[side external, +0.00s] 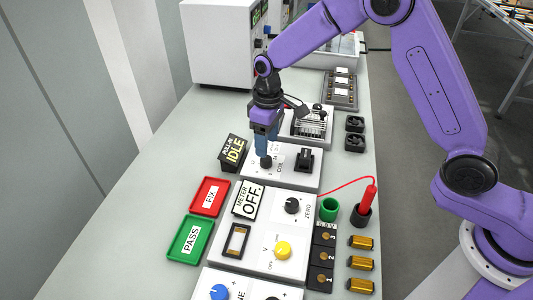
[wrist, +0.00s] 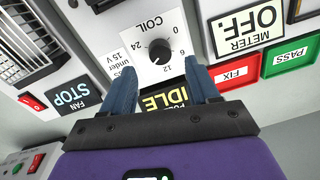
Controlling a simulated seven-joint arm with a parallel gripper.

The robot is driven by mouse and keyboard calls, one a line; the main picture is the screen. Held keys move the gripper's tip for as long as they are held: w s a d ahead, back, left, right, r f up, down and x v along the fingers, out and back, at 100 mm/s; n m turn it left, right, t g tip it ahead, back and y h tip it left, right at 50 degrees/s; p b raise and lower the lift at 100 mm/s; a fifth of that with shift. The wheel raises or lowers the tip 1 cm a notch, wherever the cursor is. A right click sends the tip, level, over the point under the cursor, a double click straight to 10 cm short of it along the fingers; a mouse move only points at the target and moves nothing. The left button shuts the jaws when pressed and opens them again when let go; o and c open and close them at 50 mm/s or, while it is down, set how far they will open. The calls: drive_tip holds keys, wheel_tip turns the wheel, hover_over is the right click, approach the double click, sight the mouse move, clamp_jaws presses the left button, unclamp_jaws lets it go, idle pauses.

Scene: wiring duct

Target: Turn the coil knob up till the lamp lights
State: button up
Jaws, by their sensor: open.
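The coil knob (wrist: 160,51) is a round black knob on a white panel, with a printed dial around it and the word COIL beside it. It also shows under my gripper in the side view (side external: 266,162). My gripper (wrist: 157,70) is open, its two blue fingers pointing down on either side of the knob in the wrist view. I cannot tell whether they touch it. In the side view my gripper (side external: 266,152) is low over the coil panel. I cannot make out a lit lamp.
A black switch (side external: 305,160) stands on the same panel. A METER OFF sign (side external: 249,200), a red FIX tray (side external: 209,196) and a green PASS tray (side external: 190,238) are nearby. A yellow knob (side external: 283,250) is on the front panel. The bench's left side is clear.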

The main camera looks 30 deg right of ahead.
sight(266, 161)
drive_tip(key=shift+a+f, duration=0.1)
drive_tip(key=shift+f, duration=2.45)
drive_tip(key=c, duration=1)
